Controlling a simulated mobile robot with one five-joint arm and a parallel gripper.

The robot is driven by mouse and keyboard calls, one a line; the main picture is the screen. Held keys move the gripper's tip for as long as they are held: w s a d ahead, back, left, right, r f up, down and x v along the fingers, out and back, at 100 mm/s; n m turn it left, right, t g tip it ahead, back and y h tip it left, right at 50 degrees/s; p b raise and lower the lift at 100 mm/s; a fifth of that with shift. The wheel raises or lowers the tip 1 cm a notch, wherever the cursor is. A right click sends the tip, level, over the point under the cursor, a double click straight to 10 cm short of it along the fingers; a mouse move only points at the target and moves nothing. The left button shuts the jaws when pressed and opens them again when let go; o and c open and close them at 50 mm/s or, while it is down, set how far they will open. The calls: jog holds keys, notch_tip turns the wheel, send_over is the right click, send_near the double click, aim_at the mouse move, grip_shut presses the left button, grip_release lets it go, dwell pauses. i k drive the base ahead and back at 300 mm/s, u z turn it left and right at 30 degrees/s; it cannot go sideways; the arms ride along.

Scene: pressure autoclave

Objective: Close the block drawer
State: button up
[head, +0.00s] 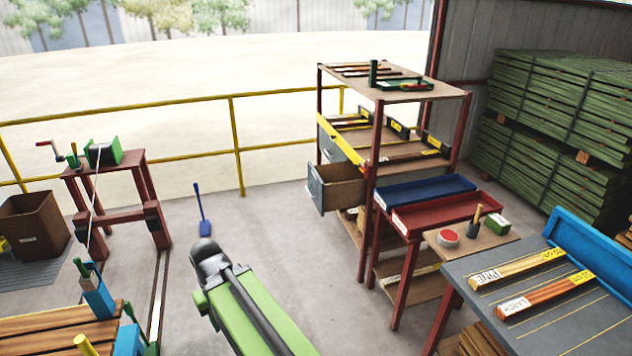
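A grey-fronted wooden drawer (338,186) sticks out open from the left side of the red-framed shelf rack (375,130), below a yellow rail. I take it to be the block drawer; its front panel faces left and its inside shows no clear contents. My green arm (250,310) reaches up from the bottom edge and ends in view at a dark rounded joint, left of and nearer than the drawer. The arm is apart from the drawer in the picture. My gripper's fingers do not show.
A blue tray (425,191) and a red tray (445,214) stand right of the drawer. A grey board (545,300) with labelled sticks is at the right. A red winch stand (108,180) is at the left. Floor between stand and rack is mostly clear, with a blue shovel (202,212).

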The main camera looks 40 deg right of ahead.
aim_at(349, 188)
jog(key=z, duration=0.55)
jog(key=i, duration=0.8)
jog(key=z, duration=2.15)
jog(key=i, duration=0.9)
jog(key=u, duration=3.25)
jog(key=i, duration=1)
jog(key=z, duration=0.1)
